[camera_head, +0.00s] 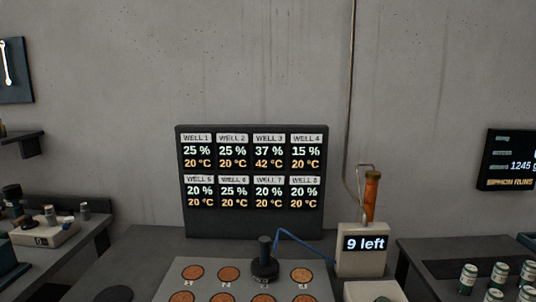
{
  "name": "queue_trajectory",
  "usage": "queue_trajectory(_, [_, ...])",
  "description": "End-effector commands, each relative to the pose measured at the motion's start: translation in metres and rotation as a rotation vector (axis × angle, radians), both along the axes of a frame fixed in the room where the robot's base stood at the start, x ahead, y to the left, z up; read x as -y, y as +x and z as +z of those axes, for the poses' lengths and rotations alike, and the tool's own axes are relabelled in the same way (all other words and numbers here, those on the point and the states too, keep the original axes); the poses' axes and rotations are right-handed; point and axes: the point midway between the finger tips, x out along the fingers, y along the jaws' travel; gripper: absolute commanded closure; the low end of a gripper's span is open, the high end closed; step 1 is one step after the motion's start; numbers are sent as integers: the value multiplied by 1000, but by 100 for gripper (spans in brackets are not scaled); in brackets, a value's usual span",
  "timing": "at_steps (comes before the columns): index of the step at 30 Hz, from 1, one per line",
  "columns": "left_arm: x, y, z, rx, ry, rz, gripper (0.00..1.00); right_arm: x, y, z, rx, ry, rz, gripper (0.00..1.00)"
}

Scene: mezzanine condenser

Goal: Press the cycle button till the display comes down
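A dark display panel (251,232) stands upright against the wall, with lit tiles for wells 1 to 8. Well 3 reads 37 % and 42 °C; the other wells read 20 °C. A pale box (350,264) to its right has a small screen (366,244) reading "9 left". I cannot make out which part is the cycle button. A pale block (374,291), cut off by the bottom edge, lies in front of that box. Neither of my grippers is in view.
A pale plate (212,292) holds several brown round wells. A black knobbed device (264,262) with a blue cable (302,238) stands on it. An amber tube (371,196) rises behind the pale box. Green-and-white cans (467,279) stand on the right table.

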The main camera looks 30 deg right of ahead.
Motion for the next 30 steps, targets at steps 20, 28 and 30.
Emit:
queue_trajectory(20, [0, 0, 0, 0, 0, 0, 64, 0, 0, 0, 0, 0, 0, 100])
queue_trajectory(28, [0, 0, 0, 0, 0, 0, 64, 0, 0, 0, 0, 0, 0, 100])
queue_trajectory(30, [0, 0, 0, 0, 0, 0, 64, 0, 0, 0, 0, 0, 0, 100])
